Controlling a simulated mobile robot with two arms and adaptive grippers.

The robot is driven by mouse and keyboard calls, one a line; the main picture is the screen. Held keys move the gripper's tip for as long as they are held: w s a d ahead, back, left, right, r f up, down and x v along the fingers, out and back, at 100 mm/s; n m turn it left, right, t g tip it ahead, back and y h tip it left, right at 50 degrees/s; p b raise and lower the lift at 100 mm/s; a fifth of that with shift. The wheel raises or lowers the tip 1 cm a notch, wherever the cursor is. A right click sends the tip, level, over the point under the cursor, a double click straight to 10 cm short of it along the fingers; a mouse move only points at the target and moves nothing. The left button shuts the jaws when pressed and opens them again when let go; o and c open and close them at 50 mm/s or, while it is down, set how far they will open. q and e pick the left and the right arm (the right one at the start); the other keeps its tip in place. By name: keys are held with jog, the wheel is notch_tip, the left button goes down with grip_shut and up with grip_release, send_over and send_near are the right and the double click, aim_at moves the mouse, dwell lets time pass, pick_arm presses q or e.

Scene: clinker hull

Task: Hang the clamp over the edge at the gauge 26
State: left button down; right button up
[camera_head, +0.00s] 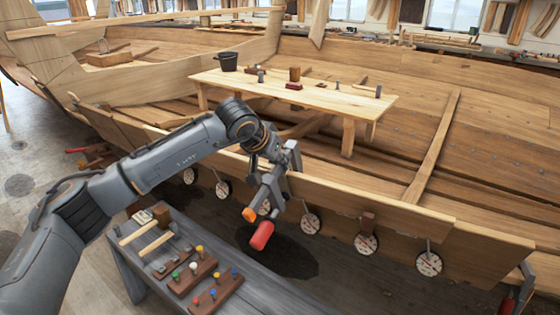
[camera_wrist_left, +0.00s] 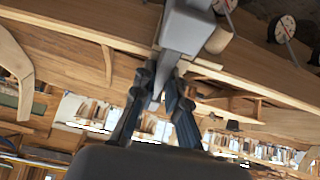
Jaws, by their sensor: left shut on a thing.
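My left gripper (camera_head: 274,178) is shut on a grey clamp (camera_head: 279,205) with a red handle (camera_head: 262,236) and an orange end. The clamp hangs down from the fingers in front of the hull's near edge (camera_head: 335,202). In the left wrist view the grey clamp bar (camera_wrist_left: 184,32) stands between the fingers of my left gripper (camera_wrist_left: 160,95). Several round white gauges hang along the hull side, among them one right of the clamp (camera_head: 310,223) and two farther right (camera_head: 366,243) (camera_head: 428,263). Their numbers are too small to read. My right gripper is out of view.
A grey bench (camera_head: 145,265) at the lower left holds mallets and dark racks of coloured pegs (camera_head: 215,293). A grey and red thing (camera_head: 515,297) is at the hull's right end.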

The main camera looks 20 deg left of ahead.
pick_arm(q)
jog(key=shift+s, duration=0.1)
jog(key=c, duration=1.3)
grip_release()
jog(key=shift+s+r, duration=0.1)
jog(key=shift+s, duration=0.05)
jog(key=shift+a+f, duration=0.1)
jog(key=shift+f, duration=0.15)
jog(key=v, duration=1.2)
jog(key=shift+r, duration=0.15)
